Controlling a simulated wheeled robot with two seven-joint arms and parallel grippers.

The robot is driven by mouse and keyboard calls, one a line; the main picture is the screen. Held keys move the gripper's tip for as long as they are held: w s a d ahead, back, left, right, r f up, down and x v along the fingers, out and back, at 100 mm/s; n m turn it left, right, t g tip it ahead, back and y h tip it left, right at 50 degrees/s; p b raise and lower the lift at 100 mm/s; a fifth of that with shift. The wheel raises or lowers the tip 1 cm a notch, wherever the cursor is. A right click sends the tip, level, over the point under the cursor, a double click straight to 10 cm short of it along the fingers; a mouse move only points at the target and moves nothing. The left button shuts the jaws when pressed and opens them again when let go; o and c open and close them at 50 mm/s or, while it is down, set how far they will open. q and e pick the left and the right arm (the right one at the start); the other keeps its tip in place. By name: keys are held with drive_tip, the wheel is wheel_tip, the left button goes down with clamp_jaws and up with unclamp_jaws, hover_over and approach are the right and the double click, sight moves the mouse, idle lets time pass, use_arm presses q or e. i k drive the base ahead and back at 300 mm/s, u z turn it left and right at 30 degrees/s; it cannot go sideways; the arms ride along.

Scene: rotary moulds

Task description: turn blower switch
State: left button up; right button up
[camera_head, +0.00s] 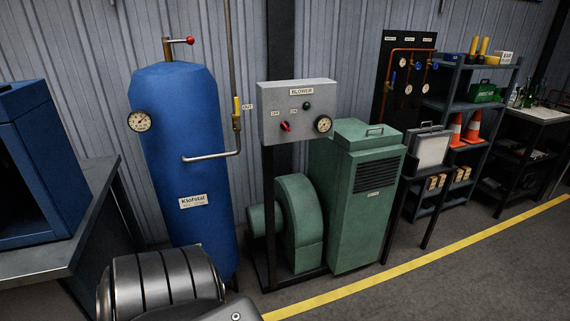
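The blower switch (285,126) is a small red rotary knob on the front of a grey control box (270,99) labelled BLOWER. Small labels above the knob appear to read OFF and ON. The knob is too small to tell which one it points at. A small dark green round lamp or button (306,105) and a dial gauge (323,124) sit to its right. The green blower housing (299,219) and a tall green cabinet (362,205) stand below and to the right of the box. Neither of my grippers is in view.
A blue tank (190,158) with a bent pipe (213,158) stands left of the box. A metal bench (50,254) is at the left. A dark ribbed metal cylinder (160,282) fills the lower left foreground.

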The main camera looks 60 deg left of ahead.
sight(284, 126)
drive_tip(key=u, duration=1.25)
drive_tip(key=i, duration=0.7)
drive_tip(key=z, duration=0.5)
